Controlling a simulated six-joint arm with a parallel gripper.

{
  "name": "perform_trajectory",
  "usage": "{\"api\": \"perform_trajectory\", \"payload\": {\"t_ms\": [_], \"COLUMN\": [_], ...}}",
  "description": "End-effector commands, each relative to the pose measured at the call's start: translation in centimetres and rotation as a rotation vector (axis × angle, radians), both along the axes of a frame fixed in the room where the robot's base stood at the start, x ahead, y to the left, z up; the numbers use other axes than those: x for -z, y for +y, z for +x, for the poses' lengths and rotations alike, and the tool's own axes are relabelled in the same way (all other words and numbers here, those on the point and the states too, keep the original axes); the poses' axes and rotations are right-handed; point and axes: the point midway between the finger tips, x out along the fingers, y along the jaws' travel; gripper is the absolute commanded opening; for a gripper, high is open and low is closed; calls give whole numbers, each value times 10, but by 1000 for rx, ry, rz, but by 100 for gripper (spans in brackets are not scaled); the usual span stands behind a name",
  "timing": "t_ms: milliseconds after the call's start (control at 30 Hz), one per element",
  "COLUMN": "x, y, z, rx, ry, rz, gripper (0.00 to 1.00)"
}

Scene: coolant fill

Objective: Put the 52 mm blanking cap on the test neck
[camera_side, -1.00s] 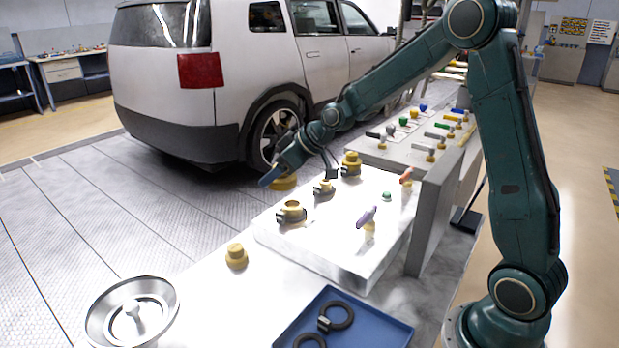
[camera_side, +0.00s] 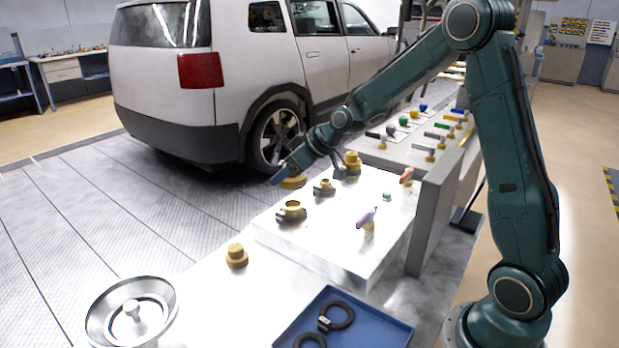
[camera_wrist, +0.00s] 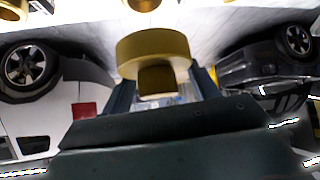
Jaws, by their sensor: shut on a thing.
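My gripper (camera_side: 291,174) is shut on a brass-yellow blanking cap (camera_side: 294,183), held in the air beyond the far-left edge of the white block (camera_side: 330,255). In the wrist view the cap (camera_wrist: 155,48) has a wide round disc and a narrower square-looking boss between the jaws (camera_wrist: 160,88). Several brass necks stand on the block: a large open one with a dark collar (camera_side: 291,210), a smaller one (camera_side: 323,187) and a stepped one at the back (camera_side: 352,163). I cannot tell which is the test neck. The cap is apart from all of them in the side view.
Another brass cap (camera_side: 236,256) sits on the bench left of the block. A purple-handled valve (camera_side: 366,218) and an orange-handled one (camera_side: 406,175) rise from the block. A grey upright panel (camera_side: 435,212) borders its right side. A blue tray (camera_side: 375,332) holds black rings.

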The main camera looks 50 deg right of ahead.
Motion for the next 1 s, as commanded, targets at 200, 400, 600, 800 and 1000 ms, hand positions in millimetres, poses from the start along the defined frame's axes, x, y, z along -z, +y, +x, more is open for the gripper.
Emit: {"api": "perform_trajectory", "payload": {"t_ms": [200,400,600,800,1000], "x": [15,29,41,48,50], "y": [0,0,0,0,0], "z": [0,0,0,0,0], "rx": [1,0,1,0,0], "ry": [2,2,2,1,0], "rz": [2,1,2,0,0], "gripper": [38,38,38,38,38]}}
